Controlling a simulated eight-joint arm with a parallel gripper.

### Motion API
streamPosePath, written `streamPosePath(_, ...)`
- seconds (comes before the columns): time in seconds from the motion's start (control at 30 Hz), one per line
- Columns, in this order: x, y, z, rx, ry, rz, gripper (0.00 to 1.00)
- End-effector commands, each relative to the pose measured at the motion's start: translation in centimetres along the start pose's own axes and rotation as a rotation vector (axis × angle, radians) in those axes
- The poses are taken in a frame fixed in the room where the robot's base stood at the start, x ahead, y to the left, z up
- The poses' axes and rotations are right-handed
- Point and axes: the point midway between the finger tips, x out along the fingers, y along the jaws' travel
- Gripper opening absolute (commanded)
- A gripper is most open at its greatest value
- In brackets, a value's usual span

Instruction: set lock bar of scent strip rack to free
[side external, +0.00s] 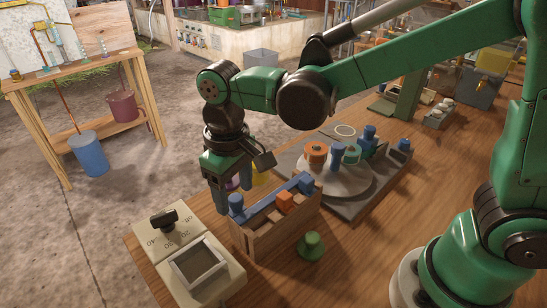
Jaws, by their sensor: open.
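The scent strip rack appears to be the small wooden rack (277,231) near the table's front edge. A long blue bar (268,201) lies along its top, probably the lock bar. A blue knob (236,203) stands at its left end and orange blocks (286,199) sit in it. Whether the bar is locked or free cannot be told. My gripper (233,193), green with dark joints, points down at the rack's left end, close to the blue knob. It is open; its far finger is partly hidden, and contact with the knob cannot be told.
A beige box (188,258) with a black knob and an open square well stands left of the rack. A green knobbed piece (311,246) is just right of it. Behind is a grey board with a round plate (345,190) holding coloured pieces. Bare table lies to the right.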

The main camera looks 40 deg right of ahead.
Motion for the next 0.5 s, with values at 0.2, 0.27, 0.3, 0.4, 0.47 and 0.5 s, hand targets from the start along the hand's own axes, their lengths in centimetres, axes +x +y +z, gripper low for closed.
streamPosePath(0.2,1.01,0.03,0.03,0.0,0.001,0.0,0.62)
streamPosePath(0.27,1.02,0.03,0.04,0.0,0.001,0.0,0.62)
streamPosePath(0.3,1.02,0.03,0.03,0.0,0.001,0.0,0.62)
streamPosePath(0.4,1.0,0.03,0.03,0.0,0.001,0.0,0.59)
streamPosePath(0.47,1.0,0.03,0.03,0.0,0.001,0.0,0.42)
streamPosePath(0.5,0.99,0.03,0.03,0.0,0.001,0.0,0.31)
